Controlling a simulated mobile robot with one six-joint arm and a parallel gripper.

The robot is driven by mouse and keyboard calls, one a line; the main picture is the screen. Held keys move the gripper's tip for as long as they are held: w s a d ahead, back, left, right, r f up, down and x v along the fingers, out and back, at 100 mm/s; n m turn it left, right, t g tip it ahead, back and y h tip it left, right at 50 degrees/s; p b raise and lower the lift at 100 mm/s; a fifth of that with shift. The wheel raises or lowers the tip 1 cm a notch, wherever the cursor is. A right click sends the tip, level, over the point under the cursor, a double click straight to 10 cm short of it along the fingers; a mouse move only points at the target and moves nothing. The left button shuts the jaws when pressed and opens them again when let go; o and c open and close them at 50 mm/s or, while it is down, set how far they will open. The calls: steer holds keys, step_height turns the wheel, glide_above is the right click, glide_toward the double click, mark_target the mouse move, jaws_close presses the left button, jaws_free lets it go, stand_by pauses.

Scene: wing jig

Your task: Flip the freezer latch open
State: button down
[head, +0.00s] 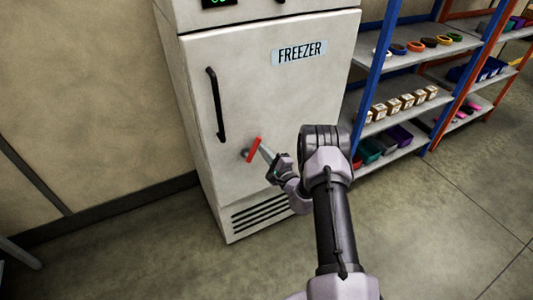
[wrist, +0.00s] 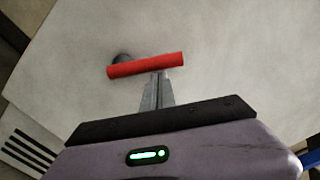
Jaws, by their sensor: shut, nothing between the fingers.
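The freezer (head: 265,110) is a tall off-white cabinet with a "FREEZER" label. Its latch is a red bar (head: 253,149) on a dark round pivot (head: 244,155), low on the door below the black handle (head: 216,105). In the head view the red bar is tilted. In the wrist view the red bar (wrist: 146,65) lies across the picture, with the pivot (wrist: 122,58) behind its left part. My gripper (head: 264,148) is shut and empty, its fingertips (wrist: 158,76) right at the red bar's near edge. I cannot tell whether they touch it. The door is closed.
Shelves with blue posts (head: 378,60) stand right of the freezer, holding coloured rings, small boxes (head: 405,101) and bins (head: 385,145). A vent grille (head: 260,210) is low on the freezer. The floor (head: 440,220) at the right is clear.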

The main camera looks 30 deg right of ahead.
steer(key=shift+a+r, duration=0.25)
steer(key=shift+a, duration=0.1)
stand_by(0.5)
steer(key=s+d+f, duration=0.1)
steer(key=s+d, duration=0.3)
steer(key=s, duration=0.6)
steer(key=shift+s+d+f, duration=0.25)
steer(key=shift+s+d, duration=0.1)
